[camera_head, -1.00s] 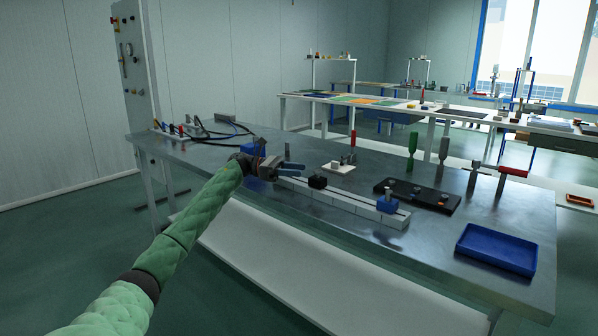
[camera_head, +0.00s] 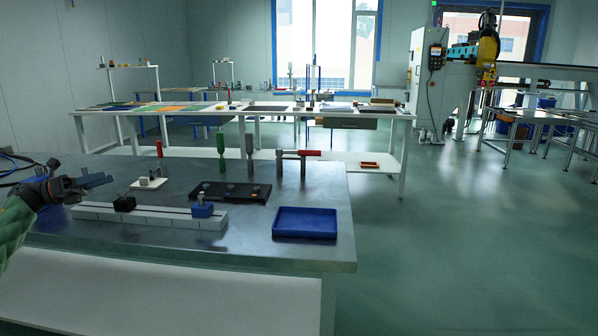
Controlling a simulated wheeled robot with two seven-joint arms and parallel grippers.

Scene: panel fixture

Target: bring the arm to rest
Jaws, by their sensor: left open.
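My left gripper (camera_head: 92,183) shows at the left edge, its arm in a green sleeve coming in from the lower left. Its dark fingers point right and stand apart with nothing seen between them. It is above the left part of the metal workbench (camera_head: 270,250), near the left end of the white rail (camera_head: 150,217). I cannot tell the exact height over the bench. My right gripper is not in view.
Cables (camera_head: 15,165) lie at far left. Open floor (camera_head: 460,250) is at right.

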